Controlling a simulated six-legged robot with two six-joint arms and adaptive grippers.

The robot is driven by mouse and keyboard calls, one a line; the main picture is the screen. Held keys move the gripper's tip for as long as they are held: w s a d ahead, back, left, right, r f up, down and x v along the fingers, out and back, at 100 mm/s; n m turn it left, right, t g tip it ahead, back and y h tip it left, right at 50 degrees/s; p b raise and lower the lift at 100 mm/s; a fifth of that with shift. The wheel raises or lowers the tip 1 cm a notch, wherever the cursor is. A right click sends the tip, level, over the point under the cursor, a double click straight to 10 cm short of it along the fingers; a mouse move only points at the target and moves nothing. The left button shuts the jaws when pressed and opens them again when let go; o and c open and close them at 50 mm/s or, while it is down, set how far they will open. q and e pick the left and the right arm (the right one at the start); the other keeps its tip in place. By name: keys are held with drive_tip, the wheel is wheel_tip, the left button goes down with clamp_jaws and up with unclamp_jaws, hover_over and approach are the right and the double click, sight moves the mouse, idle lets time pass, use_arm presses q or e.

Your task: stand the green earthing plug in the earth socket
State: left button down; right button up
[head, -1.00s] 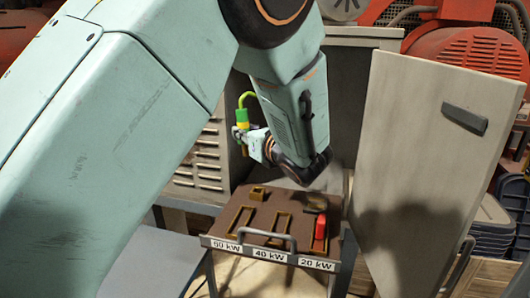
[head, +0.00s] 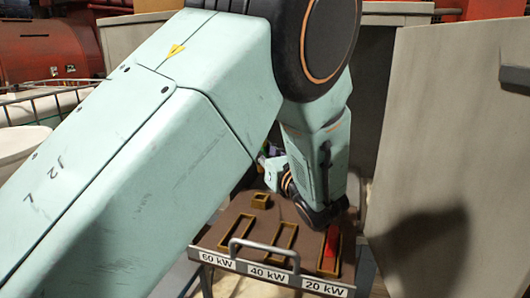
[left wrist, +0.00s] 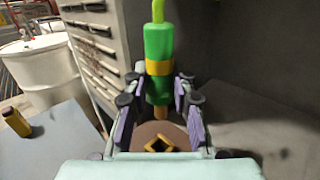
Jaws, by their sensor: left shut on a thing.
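The green earthing plug (left wrist: 158,50), with a yellow band and a brass-coloured tip, is upright in the left wrist view. My left gripper (left wrist: 160,98) is shut on it, with purple-padded fingers on both sides. The earth socket (left wrist: 160,145), a small square brass-coloured frame, lies below the plug's tip, apart from it as far as I can see. In the head view the socket (head: 260,200) is at the back left of the brown panel (head: 222,226). There my arm hides most of the plug and gripper. My right gripper is not in view.
The panel has three framed slots labelled 60 kW, 40 kW and 20 kW; a red piece (head: 331,240) is in the 20 kW slot. A grey handle (head: 263,243) spans the front. A cabinet door (head: 440,150) stands at the right. A white drum (left wrist: 45,75) is at the left.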

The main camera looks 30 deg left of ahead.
sight(261, 171)
use_arm(q)
drive_tip(key=shift+s+d+r, duration=0.25)
drive_tip(key=shift+s+r, duration=0.05)
drive_tip(key=shift+s, duration=0.05)
drive_tip(key=f+b, duration=0.2)
drive_tip(key=shift+w+a+f, duration=0.2)
drive_tip(key=shift+a+f, duration=0.1)
drive_tip(key=shift+a, duration=0.05)
drive_tip(key=shift+d+f+b, duration=0.25)
drive_tip(key=shift+f+b, duration=0.4)
drive_tip(key=shift+s+f+b, duration=0.2)
drive_tip(key=shift+f+b, duration=0.35)
drive_tip(key=shift+f, duration=0.05)
drive_tip(key=shift+w+a+f+b, duration=0.2)
drive_tip(key=shift+f+b, duration=0.2)
drive_tip(key=shift+f, duration=0.2)
drive_tip(key=shift+d+r, duration=0.1)
drive_tip(key=shift+d, duration=0.05)
drive_tip(key=shift+s+r, duration=0.1)
drive_tip(key=shift+s, duration=0.1)
drive_tip(key=shift+w, duration=0.1)
